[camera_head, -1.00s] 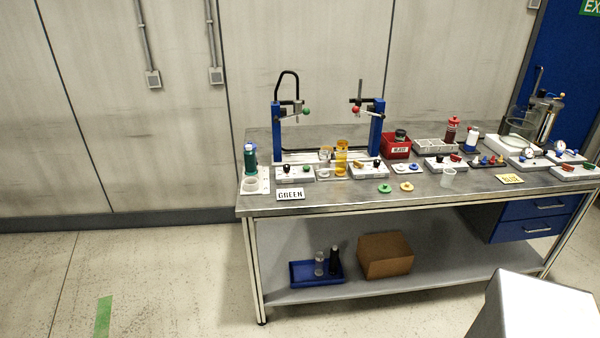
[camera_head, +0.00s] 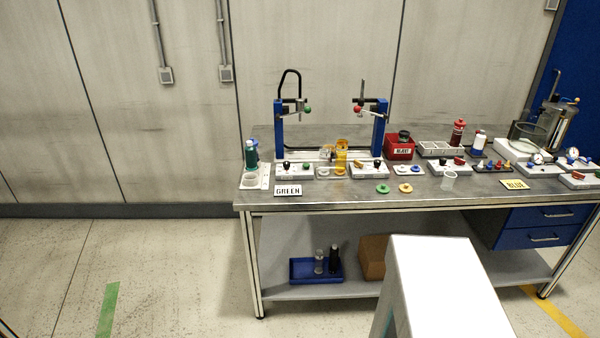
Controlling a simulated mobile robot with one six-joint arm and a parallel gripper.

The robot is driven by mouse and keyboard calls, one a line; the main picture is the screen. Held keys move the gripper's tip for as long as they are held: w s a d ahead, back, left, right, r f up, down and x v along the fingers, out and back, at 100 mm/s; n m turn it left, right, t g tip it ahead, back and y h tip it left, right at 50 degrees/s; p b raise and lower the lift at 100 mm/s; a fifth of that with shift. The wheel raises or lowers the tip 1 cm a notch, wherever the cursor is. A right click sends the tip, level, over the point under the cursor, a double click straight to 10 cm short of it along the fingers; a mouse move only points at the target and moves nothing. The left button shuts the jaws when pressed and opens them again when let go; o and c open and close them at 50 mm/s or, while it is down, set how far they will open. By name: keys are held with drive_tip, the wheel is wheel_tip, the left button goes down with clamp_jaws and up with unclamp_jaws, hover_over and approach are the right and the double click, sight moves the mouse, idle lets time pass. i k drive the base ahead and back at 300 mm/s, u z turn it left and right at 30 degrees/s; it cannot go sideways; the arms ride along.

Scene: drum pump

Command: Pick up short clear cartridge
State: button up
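A short clear cartridge (camera_head: 326,153) appears to stand on the bench between the two blue posts, just left of a taller amber cartridge (camera_head: 341,158). It is small in the head view, so its details are hard to tell. On the lower shelf, a blue tray (camera_head: 303,279) holds a clear cylinder (camera_head: 319,263) and a dark one (camera_head: 334,259), both upright. My gripper is not in view.
The metal bench (camera_head: 300,205) carries several fixtures, a red bin (camera_head: 399,150), green and yellow discs, a clear cup (camera_head: 448,181) and GREEN and BLUE labels. A pale part of my own body covers some of the cardboard box (camera_head: 373,257). Floor at left is clear.

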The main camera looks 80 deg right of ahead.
sight(324, 160)
drive_tip(key=u, duration=0.5)
drive_tip(key=k, duration=2)
drive_tip(key=z, duration=0.95)
